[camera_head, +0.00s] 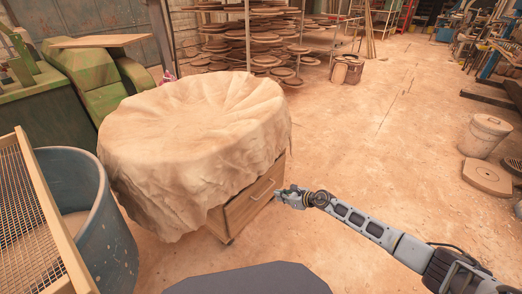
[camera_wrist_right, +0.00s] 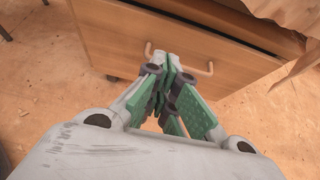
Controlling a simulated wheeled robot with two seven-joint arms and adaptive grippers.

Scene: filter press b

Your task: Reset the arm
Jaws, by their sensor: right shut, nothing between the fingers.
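My right gripper (camera_head: 280,195) reaches in from the lower right in the head view. Its tip is at the front of a wooden drawer (camera_head: 243,208) under a cloth-covered round table (camera_head: 200,125). In the right wrist view the green-padded fingers (camera_wrist_right: 172,78) are shut with nothing between them. They overlap the middle of the drawer's handle (camera_wrist_right: 204,70) in that view; I cannot tell whether they touch it. The drawer front (camera_wrist_right: 110,40) shows behind them, with a dark gap along its top edge. My left gripper is not in view.
A blue barrel (camera_head: 95,215) with a wooden-framed mesh screen (camera_head: 35,215) stands at the left. Green machinery (camera_head: 85,75) is behind it. Racks of round boards (camera_head: 260,35) stand at the back. A lidded bucket (camera_head: 483,137) is at the right. The middle floor is clear.

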